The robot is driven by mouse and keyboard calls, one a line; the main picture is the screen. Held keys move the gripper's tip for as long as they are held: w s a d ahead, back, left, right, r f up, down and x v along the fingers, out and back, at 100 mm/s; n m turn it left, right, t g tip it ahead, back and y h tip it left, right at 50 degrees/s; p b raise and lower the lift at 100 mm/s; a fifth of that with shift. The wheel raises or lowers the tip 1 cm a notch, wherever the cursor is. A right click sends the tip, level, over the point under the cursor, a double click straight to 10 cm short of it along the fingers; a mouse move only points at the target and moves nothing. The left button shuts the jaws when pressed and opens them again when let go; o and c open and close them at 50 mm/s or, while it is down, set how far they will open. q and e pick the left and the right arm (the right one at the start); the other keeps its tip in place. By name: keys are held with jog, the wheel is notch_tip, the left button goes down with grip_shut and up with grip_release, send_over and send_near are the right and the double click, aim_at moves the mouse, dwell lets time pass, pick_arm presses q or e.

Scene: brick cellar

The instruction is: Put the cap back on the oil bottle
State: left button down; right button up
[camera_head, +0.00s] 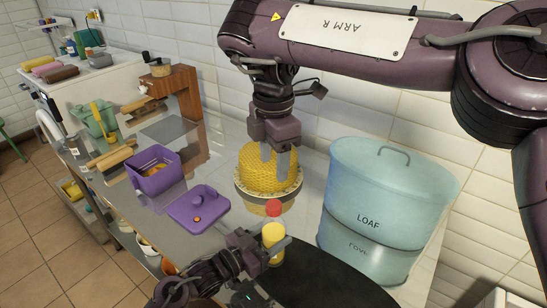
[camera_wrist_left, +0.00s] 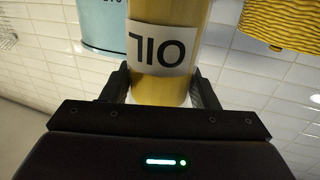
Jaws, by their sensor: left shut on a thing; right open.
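My left gripper (camera_head: 262,252) is shut on the yellow oil bottle (camera_head: 273,236), low in the middle of the head view. The wrist view shows the bottle (camera_wrist_left: 160,85) between the fingers, its white label reading OIL upside down. The red cap (camera_head: 273,208) shows just above the bottle's top in the head view; I cannot tell whether it touches the bottle or stands behind it. My right gripper (camera_head: 275,166) is open and empty, pointing down above the cap, in front of a yellow ribbed dome (camera_head: 258,172).
A pale blue LOAF bin (camera_head: 388,205) stands to the right. A purple box (camera_head: 155,172) and a purple lid (camera_head: 198,208) lie to the left. A dark round surface (camera_head: 335,288) is at the front. White tiled wall (camera_head: 425,110) closes off the back.

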aim_at(264, 241)
pick_arm(q)
jog(key=shift+c, duration=2.2)
grip_release()
jog(key=shift+s+a+f, duration=0.1)
jog(key=shift+s+a, duration=0.05)
jog(key=shift+a, duration=0.1)
jog(key=b+v, duration=0.1)
jog(key=v, duration=0.5)
jog(key=shift+s+a+b, duration=0.15)
jog(key=shift+b, duration=0.25)
jog(key=shift+s+a, duration=0.25)
jog(key=shift+a, duration=0.05)
